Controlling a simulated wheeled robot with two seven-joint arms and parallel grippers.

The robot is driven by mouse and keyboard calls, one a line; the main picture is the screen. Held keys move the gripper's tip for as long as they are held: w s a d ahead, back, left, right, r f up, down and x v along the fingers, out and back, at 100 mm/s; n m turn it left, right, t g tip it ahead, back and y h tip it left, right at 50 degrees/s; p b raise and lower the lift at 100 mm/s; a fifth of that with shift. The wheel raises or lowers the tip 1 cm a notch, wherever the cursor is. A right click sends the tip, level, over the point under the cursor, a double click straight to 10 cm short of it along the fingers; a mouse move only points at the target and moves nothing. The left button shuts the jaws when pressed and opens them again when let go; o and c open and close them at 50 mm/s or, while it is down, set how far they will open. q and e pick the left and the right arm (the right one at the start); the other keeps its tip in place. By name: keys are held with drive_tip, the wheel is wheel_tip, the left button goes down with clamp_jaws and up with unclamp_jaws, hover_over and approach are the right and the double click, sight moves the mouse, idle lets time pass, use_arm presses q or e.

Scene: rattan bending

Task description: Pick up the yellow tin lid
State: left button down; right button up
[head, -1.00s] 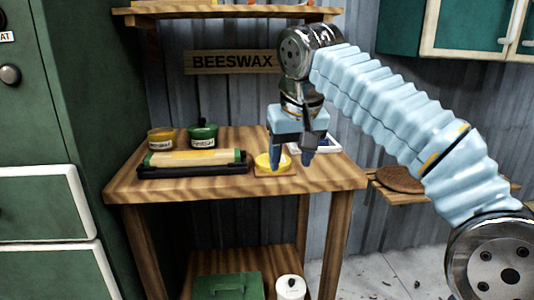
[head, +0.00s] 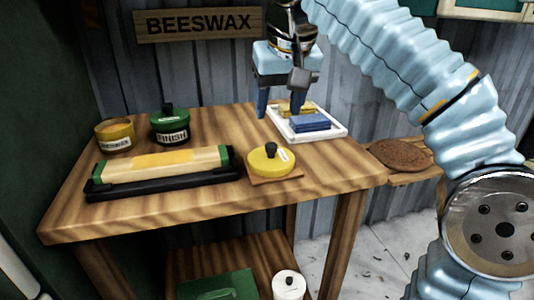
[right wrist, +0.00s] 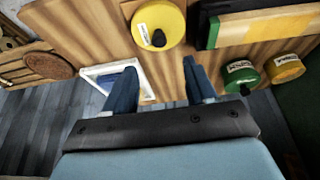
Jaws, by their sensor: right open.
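The yellow tin lid (head: 270,160) has a black knob and a small white label. It rests on a thin wooden square (head: 283,179) near the front right of the wooden table (head: 215,210). In the right wrist view the lid (right wrist: 160,22) lies beyond the fingertips, roughly between their lines. My right gripper (head: 285,112) is open and empty, above and behind the lid, close to the white tray; its fingers also show in the right wrist view (right wrist: 160,78). My left gripper does not show in these views.
A white tray (head: 336,130) holds blue and yellow blocks. A black holder (head: 105,193) with a pale, green-ended bar lies left of the lid. A green FINISH tin (head: 170,127) and a yellow tin (head: 115,135) stand behind it. A cork disc (head: 400,153) lies right.

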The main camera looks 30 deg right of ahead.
sight(271, 145)
drive_tip(key=x, duration=1)
drive_tip(key=shift+w+d+f, duration=0.1)
drive_tip(key=shift+w+f, duration=0.1)
drive_tip(key=shift+f, duration=0.15)
drive_tip(key=shift+c, duration=0.4)
clamp_jaws()
